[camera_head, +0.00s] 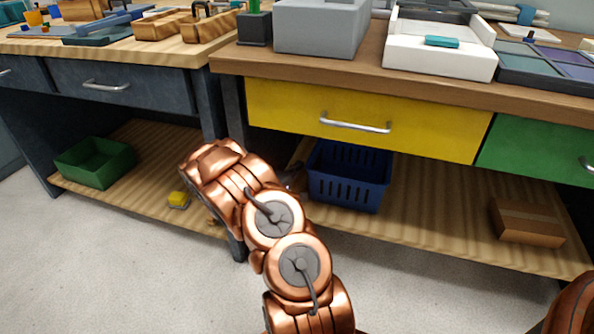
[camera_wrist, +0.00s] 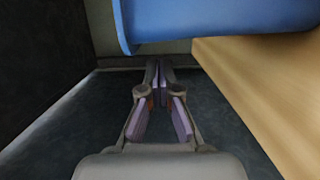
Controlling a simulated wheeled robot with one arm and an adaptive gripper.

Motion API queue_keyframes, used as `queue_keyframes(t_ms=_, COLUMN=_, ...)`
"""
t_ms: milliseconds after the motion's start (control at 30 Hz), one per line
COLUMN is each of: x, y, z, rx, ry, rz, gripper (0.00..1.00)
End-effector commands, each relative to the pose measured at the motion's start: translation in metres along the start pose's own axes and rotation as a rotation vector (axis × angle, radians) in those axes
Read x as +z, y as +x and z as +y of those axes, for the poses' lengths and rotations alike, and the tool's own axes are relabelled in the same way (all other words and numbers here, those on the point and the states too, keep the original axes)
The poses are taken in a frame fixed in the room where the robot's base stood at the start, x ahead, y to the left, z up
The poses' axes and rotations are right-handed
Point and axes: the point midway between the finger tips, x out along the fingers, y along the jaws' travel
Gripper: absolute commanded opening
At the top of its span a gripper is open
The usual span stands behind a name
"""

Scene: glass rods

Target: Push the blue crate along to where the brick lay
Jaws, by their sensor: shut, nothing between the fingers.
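The blue crate (camera_head: 348,180) stands upright on the lower wooden shelf, under the yellow drawer. It has slotted sides and looks empty where I can see in. In the wrist view its smooth blue side (camera_wrist: 215,22) fills the upper part, just beyond and above my fingers. My gripper (camera_wrist: 159,72) is shut with nothing in it. It is close to the crate's left side; I cannot tell whether it touches. In the head view my copper arm reaches toward that side and hides most of the gripper. I cannot make out a brick for certain.
A brown cardboard box (camera_head: 528,222) lies on the same shelf at the right, with bare shelf (camera_head: 430,205) between it and the crate. On the left bench's lower shelf are a green bin (camera_head: 95,163) and a small yellow object (camera_head: 178,200). The yellow drawer (camera_head: 365,120) is above the crate.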

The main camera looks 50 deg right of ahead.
Motion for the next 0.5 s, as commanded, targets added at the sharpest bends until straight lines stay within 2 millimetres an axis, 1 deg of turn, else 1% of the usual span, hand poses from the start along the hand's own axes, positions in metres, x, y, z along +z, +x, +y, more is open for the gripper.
queue_keyframes(t_ms=100, x=0.001, y=0.014, z=-0.003, rx=-0.001, ry=0.004, rz=-0.003, gripper=0.00)
queue_keyframes(t_ms=500, x=0.001, y=0.056, z=-0.002, rx=0.001, ry=0.002, rz=-0.002, gripper=0.00)
